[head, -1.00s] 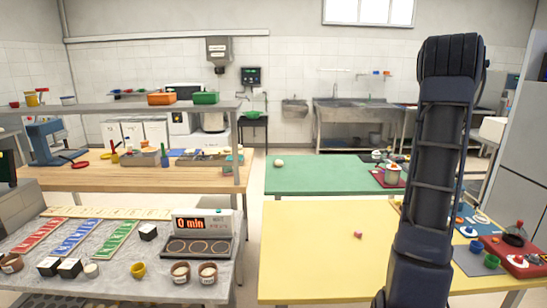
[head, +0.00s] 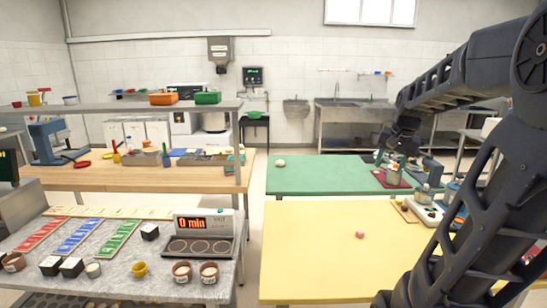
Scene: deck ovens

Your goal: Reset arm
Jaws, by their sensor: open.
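My arm rises from the lower right of the head view, bends at the upper right and reaches back to the left. My gripper (head: 392,158) hangs at the arm's far end, over the right part of the green table (head: 310,178). It is small and dark here; it looks open, and I see nothing held in it. A lidded pot (head: 393,177) on a dark red mat (head: 383,180) stands close below it in the picture.
The yellow table (head: 310,240) in front is mostly clear, with a small pink item (head: 360,235) on it. My arm hides much of its right side. A grey counter (head: 120,265) with a timer unit (head: 192,224) stands at left.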

